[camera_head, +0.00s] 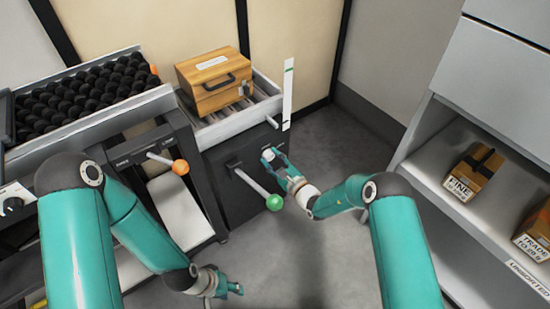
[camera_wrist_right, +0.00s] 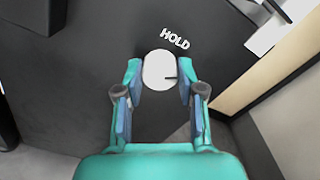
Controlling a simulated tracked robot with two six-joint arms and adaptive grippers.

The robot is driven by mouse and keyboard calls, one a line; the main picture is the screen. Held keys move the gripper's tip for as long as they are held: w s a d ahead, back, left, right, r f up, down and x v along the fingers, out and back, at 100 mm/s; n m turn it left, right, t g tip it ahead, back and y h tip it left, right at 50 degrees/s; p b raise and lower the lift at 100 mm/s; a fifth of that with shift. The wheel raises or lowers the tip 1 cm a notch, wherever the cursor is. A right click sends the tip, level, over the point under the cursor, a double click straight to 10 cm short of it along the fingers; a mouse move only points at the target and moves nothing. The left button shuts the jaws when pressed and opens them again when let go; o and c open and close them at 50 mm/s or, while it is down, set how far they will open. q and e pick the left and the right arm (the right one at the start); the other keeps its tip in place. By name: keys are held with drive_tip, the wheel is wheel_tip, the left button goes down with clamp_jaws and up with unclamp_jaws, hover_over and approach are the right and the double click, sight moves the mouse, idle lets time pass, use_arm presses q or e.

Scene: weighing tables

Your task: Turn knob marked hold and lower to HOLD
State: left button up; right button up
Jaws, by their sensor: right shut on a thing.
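The white round knob (camera_wrist_right: 158,67) sits on the dark front panel. The white word HOLD (camera_wrist_right: 175,39) stands above and to the right of it. A short dark mark on the knob's face points right, not at the word. In the head view the knob (camera_head: 267,154) is a small pale disc at the panel's upper right. My right gripper (camera_wrist_right: 158,76) is shut on the knob, one finger on each side. It also shows in the head view (camera_head: 272,157). My left gripper (camera_head: 237,288) hangs low, away from the panel, and its finger opening is unclear.
A lever with a green ball (camera_head: 274,202) sticks out left of and below my right gripper. A lever with an orange ball (camera_head: 181,167) is further left. A wooden case (camera_head: 214,80) stands on the rollers above. A shelf (camera_head: 440,150) with boxes is at right.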

drive_tip(key=n+p, duration=0.1)
drive_tip(key=n, duration=0.5)
drive_tip(key=shift+w+r+n, duration=0.1)
drive_tip(key=shift+n, duration=0.2)
drive_tip(key=n, duration=0.3)
drive_tip(key=shift+a+n, duration=0.1)
drive_tip(key=shift+n, duration=0.3)
drive_tip(key=shift+n+p, duration=0.3)
drive_tip(key=shift+n, duration=0.3)
drive_tip(key=shift+a+f, duration=0.1)
drive_tip(key=shift+f, duration=0.15)
drive_tip(key=o, duration=1.1)
drive_tip(key=shift+o, duration=0.2)
drive_tip(key=shift+s, duration=0.2)
